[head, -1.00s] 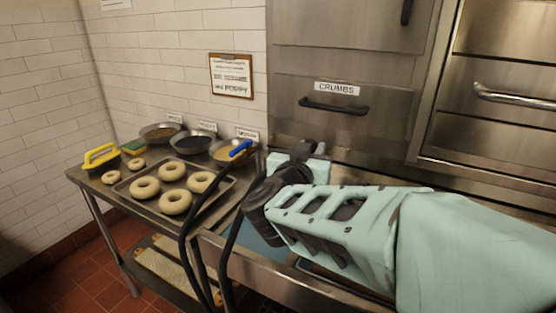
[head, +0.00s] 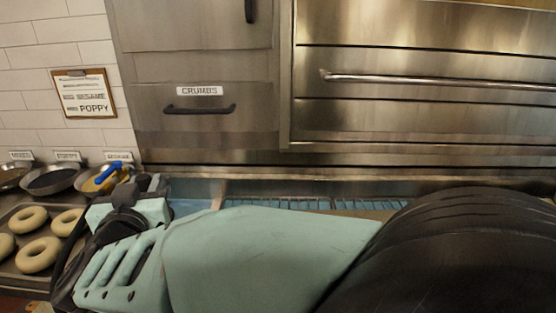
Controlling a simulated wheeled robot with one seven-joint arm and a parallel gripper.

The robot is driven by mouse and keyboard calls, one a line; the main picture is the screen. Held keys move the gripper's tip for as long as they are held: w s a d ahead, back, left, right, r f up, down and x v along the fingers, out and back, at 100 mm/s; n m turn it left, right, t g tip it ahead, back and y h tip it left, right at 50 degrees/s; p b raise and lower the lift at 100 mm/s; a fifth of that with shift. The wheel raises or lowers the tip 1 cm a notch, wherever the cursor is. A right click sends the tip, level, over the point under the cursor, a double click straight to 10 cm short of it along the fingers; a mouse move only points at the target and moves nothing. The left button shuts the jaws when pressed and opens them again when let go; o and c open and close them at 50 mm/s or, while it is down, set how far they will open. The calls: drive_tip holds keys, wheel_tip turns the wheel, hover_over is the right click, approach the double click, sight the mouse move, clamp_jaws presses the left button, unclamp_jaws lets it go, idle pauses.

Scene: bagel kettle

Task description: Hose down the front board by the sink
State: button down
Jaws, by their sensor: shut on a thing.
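My gripper (head: 140,195) is at the lower left of the head view, in front of the steel counter. It is shut on the end of a black hose (head: 72,250); the fingers and the nozzle are mostly hidden behind the wrist. Behind my arm is a steel trough, apparently the sink, with a blue surface (head: 188,206) at its left. My arm hides the front of the sink area. No spray is visible.
At the left, a tray of bagels (head: 38,254) sits below several topping bowls. A blue-handled tool (head: 108,172) rests at the sesame bowl. A steel cabinet with a CRUMBS drawer (head: 199,108) and a long-handled steel front (head: 430,78) stand behind.

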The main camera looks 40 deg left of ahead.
drive_tip(key=w+d+p, duration=0.1)
drive_tip(key=w+d, duration=1)
drive_tip(key=d, duration=0.5)
drive_tip(key=w+d+p, duration=0.2)
drive_tip(key=w+d, duration=0.8)
drive_tip(key=d, duration=0.5)
drive_tip(key=w+d+p, duration=0.1)
drive_tip(key=w+d, duration=1)
drive_tip(key=d, duration=0.5)
drive_tip(key=s+a, duration=1.1)
drive_tip(key=a, duration=0.6)
drive_tip(key=s+a+b, duration=0.1)
drive_tip(key=s+a, duration=1.1)
drive_tip(key=a, duration=0.5)
drive_tip(key=s+a, duration=1.2)
drive_tip(key=a, duration=0.5)
drive_tip(key=shift+a+b, duration=0.3)
drive_tip(key=shift+b, duration=0.1)
